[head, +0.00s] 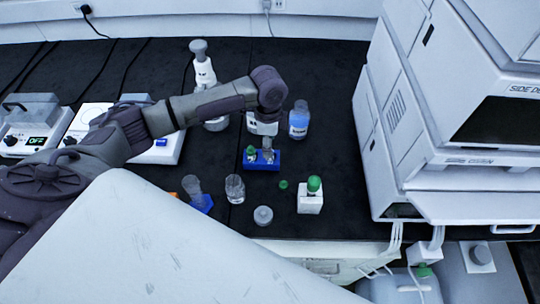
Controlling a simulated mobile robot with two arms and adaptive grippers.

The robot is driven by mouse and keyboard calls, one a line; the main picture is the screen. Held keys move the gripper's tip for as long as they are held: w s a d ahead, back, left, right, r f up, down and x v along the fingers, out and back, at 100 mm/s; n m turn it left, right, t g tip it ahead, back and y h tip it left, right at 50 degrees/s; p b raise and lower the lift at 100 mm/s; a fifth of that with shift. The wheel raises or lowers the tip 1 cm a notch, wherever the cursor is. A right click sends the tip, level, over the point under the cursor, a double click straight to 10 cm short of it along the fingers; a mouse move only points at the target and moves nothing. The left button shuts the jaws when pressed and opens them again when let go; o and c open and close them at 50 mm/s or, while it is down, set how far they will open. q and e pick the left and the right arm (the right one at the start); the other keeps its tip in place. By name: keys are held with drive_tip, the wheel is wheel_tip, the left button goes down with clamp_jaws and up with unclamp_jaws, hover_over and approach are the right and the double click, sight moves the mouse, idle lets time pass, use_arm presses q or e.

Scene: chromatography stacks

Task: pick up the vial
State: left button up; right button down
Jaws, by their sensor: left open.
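A small blue rack (262,165) stands on the black bench near the middle of the head view. A green-capped vial (251,150) appears to stand in its left part. My left gripper (266,147) points down over the right part of the rack, just right of that green cap, with its jaws open. The fingertips are small and dark, and I cannot tell whether they touch anything. Another green-capped vial (314,184) stands upright in a white block (310,204) to the front right. My right gripper is not in view.
A bottle of blue liquid (299,122) stands close right of my gripper. A clear beaker (235,188), a loose green cap (283,184) and a grey-white jar (263,215) stand in front. A tall instrument stack (400,125) bounds the right side.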

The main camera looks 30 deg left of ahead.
use_arm(q)
drive_tip(key=f, duration=0.4)
drive_tip(key=shift+d+p, duration=0.2)
drive_tip(key=shift+p, duration=0.15)
drive_tip(key=shift+f, duration=0.25)
drive_tip(key=c, duration=0.8)
drive_tip(key=shift+c, duration=0.5)
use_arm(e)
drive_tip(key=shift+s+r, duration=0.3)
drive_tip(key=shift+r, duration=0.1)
